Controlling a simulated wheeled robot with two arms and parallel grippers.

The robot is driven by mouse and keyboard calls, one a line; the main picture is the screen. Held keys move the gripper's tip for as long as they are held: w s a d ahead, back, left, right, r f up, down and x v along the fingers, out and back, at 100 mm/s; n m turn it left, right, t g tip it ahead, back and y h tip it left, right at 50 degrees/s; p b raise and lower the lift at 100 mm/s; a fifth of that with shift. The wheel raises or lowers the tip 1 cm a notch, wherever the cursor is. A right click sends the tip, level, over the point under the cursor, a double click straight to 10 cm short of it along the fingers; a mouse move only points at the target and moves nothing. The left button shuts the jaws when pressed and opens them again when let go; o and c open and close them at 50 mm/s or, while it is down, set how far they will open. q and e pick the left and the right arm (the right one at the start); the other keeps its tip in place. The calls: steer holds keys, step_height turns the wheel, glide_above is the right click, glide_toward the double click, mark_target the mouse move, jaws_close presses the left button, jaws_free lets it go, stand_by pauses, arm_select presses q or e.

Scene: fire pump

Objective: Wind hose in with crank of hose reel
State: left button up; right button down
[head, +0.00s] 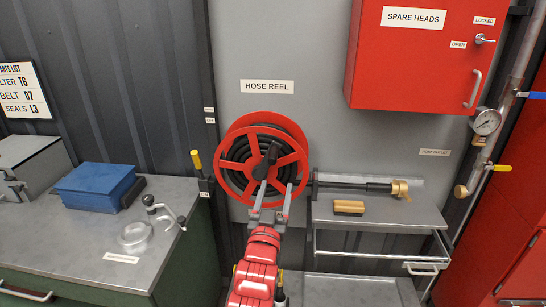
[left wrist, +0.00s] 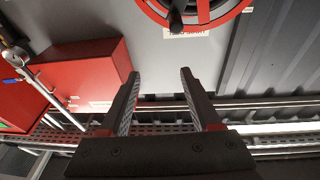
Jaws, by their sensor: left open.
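The hose reel (head: 233,150) is a red spoked wheel on the grey wall panel, with black hose (head: 237,183) wound inside. Its dark crank handle (head: 267,158) sticks out at the front near the hub. In the left wrist view part of the reel's red rim (left wrist: 236,14) shows at the top, with the dark crank knob (left wrist: 176,22) in front. My left gripper (head: 274,186) is open and empty, just below and in front of the crank. In the left wrist view its fingers (left wrist: 160,72) point towards the reel, apart from the knob. My right gripper is not in view.
A red cabinet (head: 415,65) hangs above. A workbench (head: 95,240) at left holds a blue box (head: 95,186).

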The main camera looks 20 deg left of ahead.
arm_select(q)
steer(key=a+g, duration=0.1)
steer(key=n+g+y+b, duration=0.1)
steer(key=n+g+b, duration=0.1)
glide_toward(272, 163)
steer(key=p+x, duration=0.4)
steer(key=x, duration=0.7)
steer(key=shift+w+a+r, duration=0.1)
steer(key=shift+w+a, duration=0.05)
steer(key=shift+w, duration=0.2)
steer(key=shift+w+a, duration=0.1)
steer(key=shift+w, duration=0.4)
jaws_close()
steer(key=shift+m, duration=0.3)
stand_by(0.5)
